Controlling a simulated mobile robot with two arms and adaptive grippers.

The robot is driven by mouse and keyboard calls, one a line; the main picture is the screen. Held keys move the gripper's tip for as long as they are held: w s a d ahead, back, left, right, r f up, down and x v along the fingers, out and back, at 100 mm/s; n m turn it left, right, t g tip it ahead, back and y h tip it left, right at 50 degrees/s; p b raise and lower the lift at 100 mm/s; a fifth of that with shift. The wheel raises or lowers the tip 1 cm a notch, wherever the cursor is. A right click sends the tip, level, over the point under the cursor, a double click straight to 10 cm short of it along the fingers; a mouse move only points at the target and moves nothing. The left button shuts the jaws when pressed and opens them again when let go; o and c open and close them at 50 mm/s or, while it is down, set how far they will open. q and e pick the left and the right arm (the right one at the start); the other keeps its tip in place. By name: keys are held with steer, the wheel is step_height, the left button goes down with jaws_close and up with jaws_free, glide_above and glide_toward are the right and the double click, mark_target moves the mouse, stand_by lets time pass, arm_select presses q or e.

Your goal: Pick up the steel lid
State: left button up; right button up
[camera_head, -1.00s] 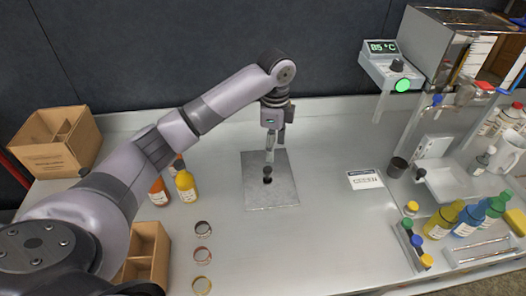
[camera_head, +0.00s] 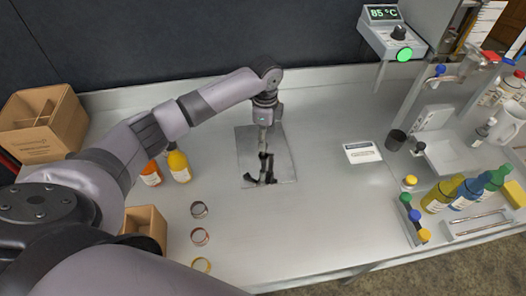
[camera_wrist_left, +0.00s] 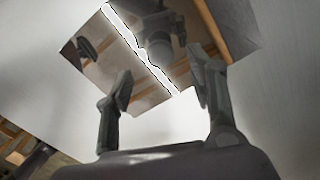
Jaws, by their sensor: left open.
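The steel lid (camera_head: 282,167) is a square, shiny plate lying flat on the steel worktop, with a small black knob (camera_head: 265,157) near its middle. In the head view my left gripper (camera_head: 264,140) points down over the lid; its fingers are hard to separate from dark reflections in the plate. In the left wrist view the lid (camera_wrist_left: 85,72) fills the top middle, mirroring wooden and dark shapes. My right gripper is out of view.
Yellow and orange bottles (camera_head: 179,166) and cardboard boxes (camera_head: 40,123) stand left. Several jar rings (camera_head: 200,237) lie in front. A label card (camera_head: 362,152), a dark cup (camera_head: 396,140) and the evaporator equipment (camera_head: 455,152) are right. Worktop around the lid is clear.

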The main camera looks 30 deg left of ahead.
arm_select(q)
steer(key=f, duration=0.5)
steer(key=shift+a+f, duration=0.3)
jaws_close()
stand_by(0.5)
